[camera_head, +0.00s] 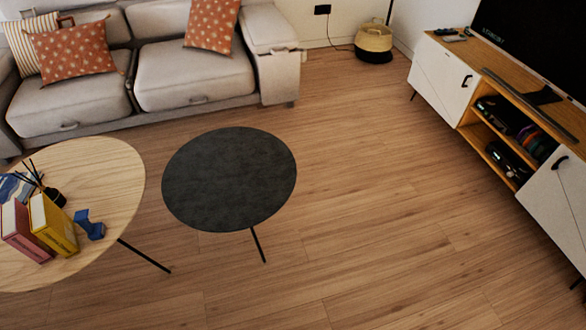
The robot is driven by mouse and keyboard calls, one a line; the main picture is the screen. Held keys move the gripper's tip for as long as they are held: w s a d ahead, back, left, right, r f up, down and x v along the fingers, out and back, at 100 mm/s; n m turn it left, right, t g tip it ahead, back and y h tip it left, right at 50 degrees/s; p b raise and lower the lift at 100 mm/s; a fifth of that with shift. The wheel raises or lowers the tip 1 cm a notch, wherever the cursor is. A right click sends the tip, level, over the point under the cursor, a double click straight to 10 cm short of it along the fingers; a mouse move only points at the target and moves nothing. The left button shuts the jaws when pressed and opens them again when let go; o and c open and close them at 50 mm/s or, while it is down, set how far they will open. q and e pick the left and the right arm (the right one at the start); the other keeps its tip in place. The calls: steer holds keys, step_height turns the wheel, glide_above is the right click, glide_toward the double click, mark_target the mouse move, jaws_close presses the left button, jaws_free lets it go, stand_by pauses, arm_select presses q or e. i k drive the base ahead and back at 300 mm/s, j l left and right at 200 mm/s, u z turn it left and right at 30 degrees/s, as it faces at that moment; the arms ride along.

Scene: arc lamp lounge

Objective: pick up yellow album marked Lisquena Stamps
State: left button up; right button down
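A yellow album (53,225) stands upright on the light wooden round table (105,180) at the lower left. Its spine faces the front right and bears lettering too small to read. A red-pink album (25,235) stands close beside it on the left. A small blue object (89,224) sits just to the right of the yellow album. Neither of my grippers is in view.
A black reed diffuser (53,196) and a blue patterned item (15,187) lie behind the albums. A dark round table (230,178) stands to the right, its top bare. A grey sofa (195,75) is behind. A TV cabinet (441,75) lines the right. The middle floor is clear.

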mark_target(49, 222)
steer(key=u, duration=1.8)
